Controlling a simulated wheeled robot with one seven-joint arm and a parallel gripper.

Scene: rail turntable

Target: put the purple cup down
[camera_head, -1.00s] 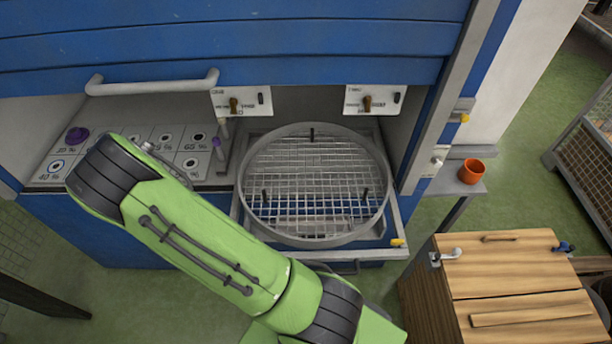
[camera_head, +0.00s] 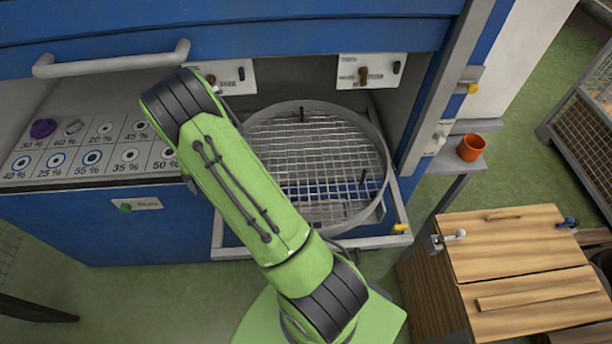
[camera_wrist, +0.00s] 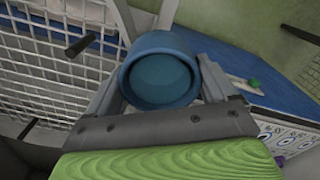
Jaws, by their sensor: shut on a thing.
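My gripper (camera_wrist: 160,82) is shut on a blue cup (camera_wrist: 160,74) in the wrist view, with one finger on each side of it. The cup looks blue rather than purple, and its round end faces the camera. In the head view my arm hides the gripper and the cup. A small purple thing (camera_head: 43,128) lies on the marked panel (camera_head: 100,172) at the left; I cannot tell whether it is a cup. The round wire-mesh turntable (camera_head: 383,190) is partly behind my arm, and mesh (camera_wrist: 60,75) fills the left of the wrist view.
An orange cup (camera_head: 470,148) stands on a small shelf (camera_head: 455,165) at the right. A wooden box (camera_head: 520,255) stands at the lower right. Upright pegs (camera_head: 362,176) rise from the turntable. A handle bar (camera_head: 110,66) crosses above the panel.

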